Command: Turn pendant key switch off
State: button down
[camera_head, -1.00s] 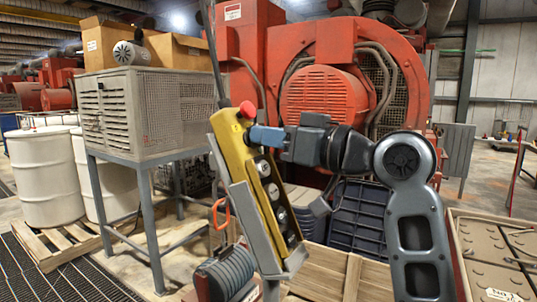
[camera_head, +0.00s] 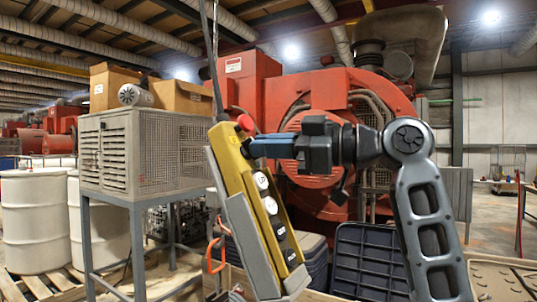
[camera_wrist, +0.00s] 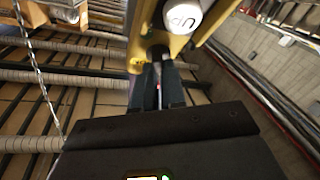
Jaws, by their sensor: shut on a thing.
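The yellow pendant (camera_head: 238,168) hangs tilted in a grey holder in the head view, with a red mushroom button (camera_head: 245,123) at its top and a column of white and black push buttons down its face. My gripper (camera_head: 251,147) reaches in from the right, its blue fingers at the upper face, just below the red button. In the wrist view my fingertips (camera_wrist: 157,60) are close together against the yellow pendant (camera_wrist: 142,25), next to the white UP button (camera_wrist: 182,15). The key switch is hidden between the fingers, so its position cannot be read.
A cable (camera_head: 214,60) rises from the pendant. A grey louvred cabinet (camera_head: 155,150) on a stand is at left, with white drums (camera_head: 35,220) beyond. A big red engine (camera_head: 340,110) stands behind my arm. Dark blue crates (camera_head: 370,260) sit below it.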

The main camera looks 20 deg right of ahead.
dwell(0.4)
jog(key=c, duration=1.2)
grip_release()
jog(key=v, duration=0.8)
jog(key=shift+b, duration=0.4)
